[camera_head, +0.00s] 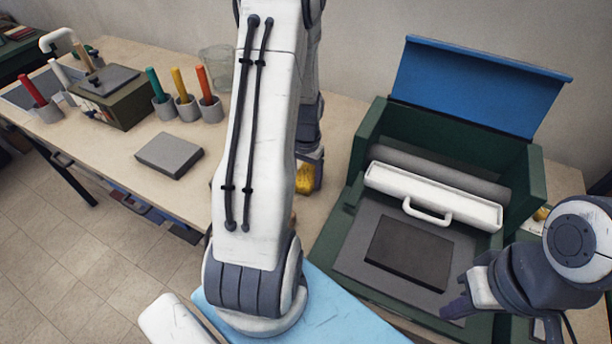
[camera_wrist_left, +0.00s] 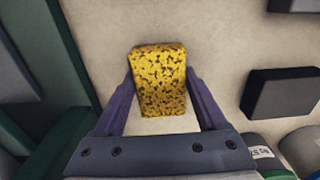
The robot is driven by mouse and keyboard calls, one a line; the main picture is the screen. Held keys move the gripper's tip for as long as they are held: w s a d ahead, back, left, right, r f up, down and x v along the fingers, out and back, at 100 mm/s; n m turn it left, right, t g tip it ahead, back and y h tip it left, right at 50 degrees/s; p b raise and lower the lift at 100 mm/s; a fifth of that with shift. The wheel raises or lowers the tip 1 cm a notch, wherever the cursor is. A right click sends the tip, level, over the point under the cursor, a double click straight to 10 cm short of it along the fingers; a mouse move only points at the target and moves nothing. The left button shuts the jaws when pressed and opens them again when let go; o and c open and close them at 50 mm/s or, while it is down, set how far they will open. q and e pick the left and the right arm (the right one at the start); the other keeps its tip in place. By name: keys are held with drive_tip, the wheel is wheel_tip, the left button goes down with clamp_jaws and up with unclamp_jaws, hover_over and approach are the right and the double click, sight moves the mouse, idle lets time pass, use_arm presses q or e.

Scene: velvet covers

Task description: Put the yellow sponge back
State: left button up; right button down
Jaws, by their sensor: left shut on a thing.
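The yellow sponge (camera_head: 305,179), speckled with dark pores, shows just past my left arm in the head view, partly hidden by it. In the left wrist view the sponge (camera_wrist_left: 160,85) sits between the two fingers of my left gripper (camera_wrist_left: 160,74), which is shut on its sides. Pale tabletop shows around it; I cannot tell whether the sponge touches it. My right gripper (camera_head: 457,307) is at the lower right, over the front of the green case (camera_head: 365,155); its finger opening cannot be made out.
The green case has a raised blue lid (camera_head: 480,85), a white handled bar (camera_head: 435,195) and a dark block (camera_head: 410,252). On the left table (camera_head: 130,185) are a grey block (camera_head: 169,154), a dark green box (camera_head: 115,100), coloured sticks in grey cups, and a clear glass (camera_head: 216,66).

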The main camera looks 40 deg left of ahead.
sight(306, 176)
use_arm(q)
drive_tip(key=shift+f, duration=0.2)
drive_tip(key=o, duration=1.2)
drive_tip(key=shift+o, duration=0.2)
wheel_tip(306, 176, up, 12)
drive_tip(key=shift+r, duration=0.2)
drive_tip(key=s+d+r+m, duration=0.1)
drive_tip(key=d+r+m, duration=0.1)
drive_tip(key=d, duration=0.7)
drive_tip(key=s+d+r+m, duration=0.1)
drive_tip(key=d+r+m, duration=0.15)
drive_tip(key=d, duration=0.75)
drive_tip(key=s+d+r+m+h, duration=0.1)
drive_tip(key=s+d+m, duration=0.4)
drive_tip(key=s+d, duration=0.7)
drive_tip(key=shift+s, duration=1.05)
drive_tip(key=shift+m, duration=0.25)
